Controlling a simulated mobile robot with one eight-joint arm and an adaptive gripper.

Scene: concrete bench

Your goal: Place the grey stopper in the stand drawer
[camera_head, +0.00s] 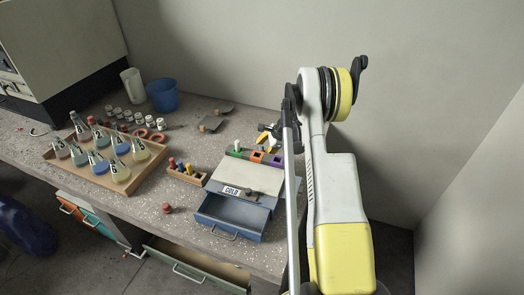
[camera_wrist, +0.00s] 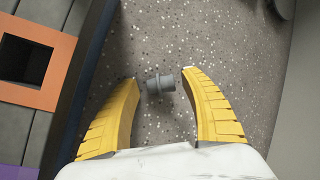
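The grey stopper (camera_wrist: 160,84) lies on the speckled bench in the wrist view, between the fingertips of my gripper (camera_wrist: 160,80). The yellow fingers are apart, with a gap on each side of the stopper, so my gripper is open. In the head view my gripper (camera_head: 267,136) is behind the stand and partly hidden by my arm; I cannot make out the stopper there. The stand (camera_head: 250,176) is a grey box with a "COLD" label. Its blue drawer (camera_head: 230,214) is pulled open at the front and looks empty.
Coloured square sockets, one orange (camera_wrist: 28,62), run along the stand's back edge, left of my gripper in the wrist view. A wooden tray of flasks (camera_head: 133,176), a small rack (camera_head: 187,176), a red stopper (camera_head: 167,208) and a blue cup (camera_head: 163,95) stand leftward.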

